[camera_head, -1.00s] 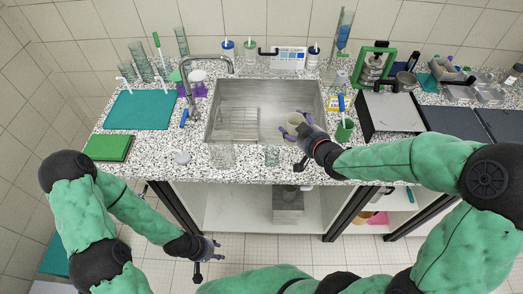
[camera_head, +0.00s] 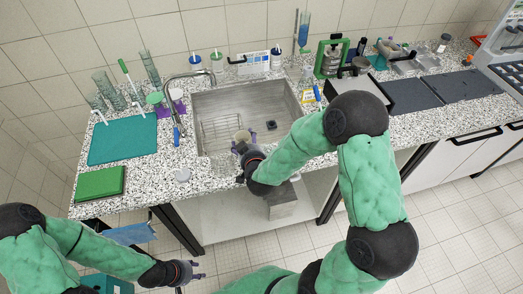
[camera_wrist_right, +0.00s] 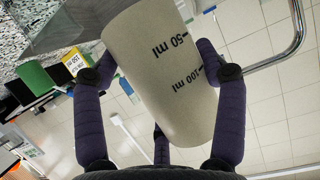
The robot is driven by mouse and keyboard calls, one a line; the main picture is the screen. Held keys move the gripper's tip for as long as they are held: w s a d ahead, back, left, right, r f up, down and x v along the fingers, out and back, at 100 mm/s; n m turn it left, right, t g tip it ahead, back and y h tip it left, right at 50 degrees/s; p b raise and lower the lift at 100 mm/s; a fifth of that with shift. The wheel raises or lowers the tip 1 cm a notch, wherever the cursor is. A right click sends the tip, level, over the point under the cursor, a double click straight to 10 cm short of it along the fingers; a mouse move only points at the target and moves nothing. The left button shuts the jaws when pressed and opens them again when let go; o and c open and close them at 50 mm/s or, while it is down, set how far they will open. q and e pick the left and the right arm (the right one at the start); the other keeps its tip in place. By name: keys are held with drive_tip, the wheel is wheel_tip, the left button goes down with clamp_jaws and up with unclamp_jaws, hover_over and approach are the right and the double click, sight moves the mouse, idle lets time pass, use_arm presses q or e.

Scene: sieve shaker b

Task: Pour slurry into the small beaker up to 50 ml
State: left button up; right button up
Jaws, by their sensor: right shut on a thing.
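My right gripper (camera_head: 246,149) is shut on a beige beaker (camera_head: 243,136) above the front part of the sink. In the right wrist view the beaker (camera_wrist_right: 165,75) fills the space between the purple fingers. The small beaker cannot be made out in the head view now; my right arm covers part of the counter front. My left gripper (camera_head: 198,271) is open and empty, low in front of the counter.
The metal sink (camera_head: 285,95) has a wire rack at its left and a tap (camera_head: 208,75) behind.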

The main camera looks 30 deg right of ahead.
drive_tip(key=shift+d+f, duration=0.1)
drive_tip(key=shift+d, duration=0.05)
drive_tip(key=shift+d+f+m+y+b, duration=0.5)
drive_tip(key=shift+f+m+y+b, duration=0.1)
drive_tip(key=shift+m, duration=0.1)
drive_tip(key=shift+m+y, duration=0.4)
drive_tip(key=shift+m, duration=0.2)
drive_tip(key=f+b, duration=0.4)
drive_tip(key=f, duration=0.1)
drive_tip(key=d+f+b, duration=0.1)
drive_tip(key=f+b, duration=0.1)
drive_tip(key=f, duration=0.1)
drive_tip(key=shift+f, duration=0.1)
drive_tip(key=p, duration=0.1)
drive_tip(key=r, duration=0.1)
drive_tip(key=r+p, duration=0.1)
drive_tip(key=shift+w+d+r+m+g+y+p, duration=0.1)
drive_tip(key=shift+d+r+m+g+y+p, duration=0.1)
drive_tip(key=shift+d+m+g+y+p, duration=0.15)
drive_tip(key=shift+s+d+r+m+y+p, duration=0.1)
drive_tip(key=shift+s+r+m+y+p, duration=0.1)
drive_tip(key=shift+m+y+p, duration=0.1)
drive_tip(key=shift+w+d+r+m+y+p, duration=0.25)
drive_tip(key=shift+d+p, duration=0.1)
drive_tip(key=shift+p, duration=0.35)
drive_tip(key=shift+d+r+p, duration=0.1)
drive_tip(key=shift+r+p, duration=0.1)
drive_tip(key=shift+p, duration=0.15)
drive_tip(key=shift+s+f, duration=0.1)
drive_tip(key=shift+s, duration=0.1)
